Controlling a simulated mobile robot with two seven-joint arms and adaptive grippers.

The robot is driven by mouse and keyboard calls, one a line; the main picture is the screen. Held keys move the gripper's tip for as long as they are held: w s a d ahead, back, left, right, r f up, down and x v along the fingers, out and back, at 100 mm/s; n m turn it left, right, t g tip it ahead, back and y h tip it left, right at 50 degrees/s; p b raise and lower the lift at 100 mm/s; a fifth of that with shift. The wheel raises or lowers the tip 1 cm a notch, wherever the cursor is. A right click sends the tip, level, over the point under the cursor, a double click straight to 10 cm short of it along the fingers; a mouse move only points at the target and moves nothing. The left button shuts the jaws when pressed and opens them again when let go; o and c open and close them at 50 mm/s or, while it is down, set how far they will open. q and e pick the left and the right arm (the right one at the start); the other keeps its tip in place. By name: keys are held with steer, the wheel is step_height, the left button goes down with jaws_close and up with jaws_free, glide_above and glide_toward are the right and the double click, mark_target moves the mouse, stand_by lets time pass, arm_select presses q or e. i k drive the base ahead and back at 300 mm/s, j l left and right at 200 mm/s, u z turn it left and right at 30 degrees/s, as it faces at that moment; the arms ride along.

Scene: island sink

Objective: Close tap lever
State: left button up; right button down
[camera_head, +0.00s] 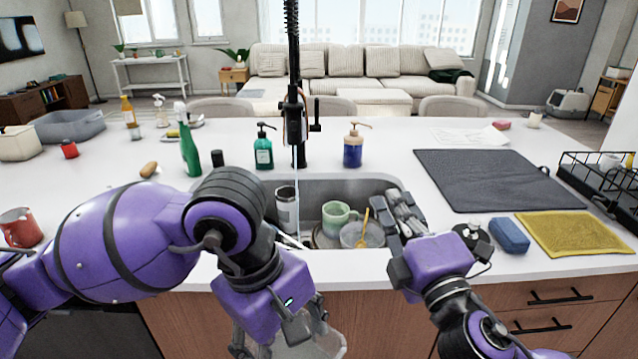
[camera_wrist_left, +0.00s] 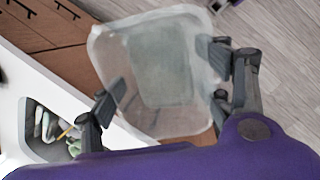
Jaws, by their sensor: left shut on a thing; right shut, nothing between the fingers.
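The black tap (camera_head: 293,110) stands behind the sink (camera_head: 340,187), with a small lever (camera_head: 315,115) on its right side. A thin pale stream seems to run from the tap into the sink. My left gripper (camera_head: 278,332) is in front of the counter, shut on a clear plastic container (camera_head: 328,343). In the left wrist view, the fingers (camera_wrist_left: 165,82) grip the container (camera_wrist_left: 160,65) at its sides. My right gripper (camera_head: 405,214) is shut and empty over the sink's right edge, below and right of the lever, apart from it.
The sink holds a green mug (camera_head: 337,217), a tumbler (camera_head: 287,208) and a glass bowl (camera_head: 362,237). A teal soap bottle (camera_head: 263,150) and a blue one (camera_head: 353,148) flank the tap. A dark mat (camera_head: 490,178), blue sponge (camera_head: 509,236) and yellow cloth (camera_head: 575,233) lie right.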

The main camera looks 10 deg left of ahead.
mark_target(317, 126)
steer(key=i+j, duration=0.3)
steer(key=i, duration=0.15)
steer(key=i+j, duration=0.3)
steer(key=i, duration=0.15)
steer(key=i+j, duration=0.3)
steer(key=i, duration=0.2)
